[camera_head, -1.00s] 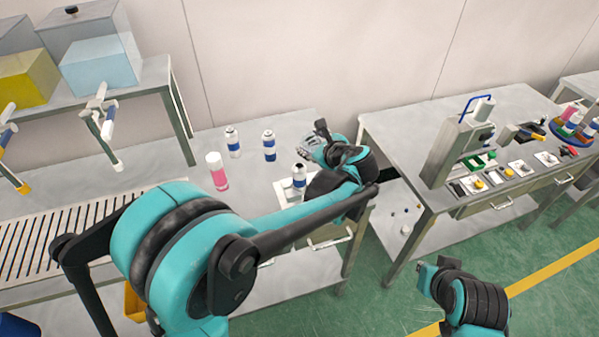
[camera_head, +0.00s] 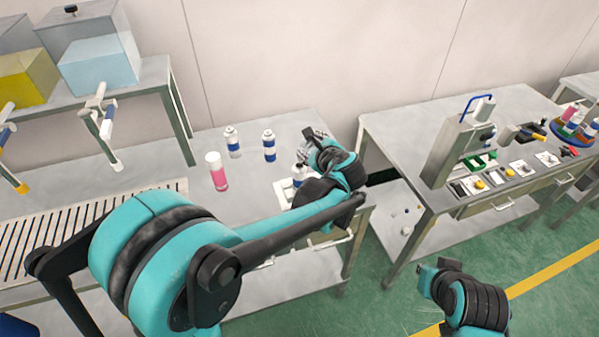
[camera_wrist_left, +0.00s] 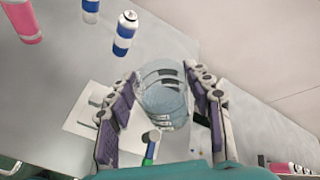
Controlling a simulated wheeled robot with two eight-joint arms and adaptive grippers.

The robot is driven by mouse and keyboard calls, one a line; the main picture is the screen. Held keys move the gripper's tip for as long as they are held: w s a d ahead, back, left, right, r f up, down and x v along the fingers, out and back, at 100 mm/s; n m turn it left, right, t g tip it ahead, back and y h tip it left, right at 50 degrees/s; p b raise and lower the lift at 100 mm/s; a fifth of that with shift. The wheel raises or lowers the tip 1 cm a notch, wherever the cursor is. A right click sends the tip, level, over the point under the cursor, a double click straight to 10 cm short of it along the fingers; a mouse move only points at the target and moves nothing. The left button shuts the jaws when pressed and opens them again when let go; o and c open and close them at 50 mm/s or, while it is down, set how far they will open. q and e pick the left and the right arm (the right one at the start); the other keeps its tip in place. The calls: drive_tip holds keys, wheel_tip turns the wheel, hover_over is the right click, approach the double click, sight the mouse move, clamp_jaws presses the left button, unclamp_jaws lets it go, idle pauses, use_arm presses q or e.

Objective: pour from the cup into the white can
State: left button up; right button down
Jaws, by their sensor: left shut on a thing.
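My left gripper (camera_head: 312,145) is above the right end of the left table. In the left wrist view its purple-padded fingers (camera_wrist_left: 163,108) are shut on a clear cup (camera_wrist_left: 163,92), which I see lengthwise between them. A white can with a blue band (camera_head: 297,174) stands just below the gripper in the head view, partly hidden by my wrist. In the wrist view a small white-topped thing with blue and green (camera_wrist_left: 150,145) shows below the cup; I cannot tell if it is that can. My right gripper (camera_head: 428,274) hangs over the floor; its jaws are unclear.
Two blue-and-white cans (camera_head: 233,141) (camera_head: 269,146) and a pink one (camera_head: 217,172) stand left of my gripper. The right table (camera_head: 410,125) carries a press (camera_head: 455,145). A gap separates the tables.

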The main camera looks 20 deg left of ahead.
use_arm(q)
drive_tip(key=shift+s+a+f+n+h, duration=0.1)
drive_tip(key=shift+f+n+h, duration=0.05)
drive_tip(key=shift+n+h, duration=0.15)
drive_tip(key=shift+s+a+f+n+t+h, duration=0.1)
drive_tip(key=shift+a+f+n+t+h, duration=0.15)
drive_tip(key=shift+n+t, duration=0.25)
drive_tip(key=shift+d+r, duration=0.1)
drive_tip(key=shift+d, duration=0.05)
drive_tip(key=shift+s+a+f+n+t+h+b, duration=0.1)
drive_tip(key=shift+a+f+n+t+h+b, duration=0.15)
drive_tip(key=shift+n+h+b, duration=0.2)
drive_tip(key=shift+d+r, duration=0.1)
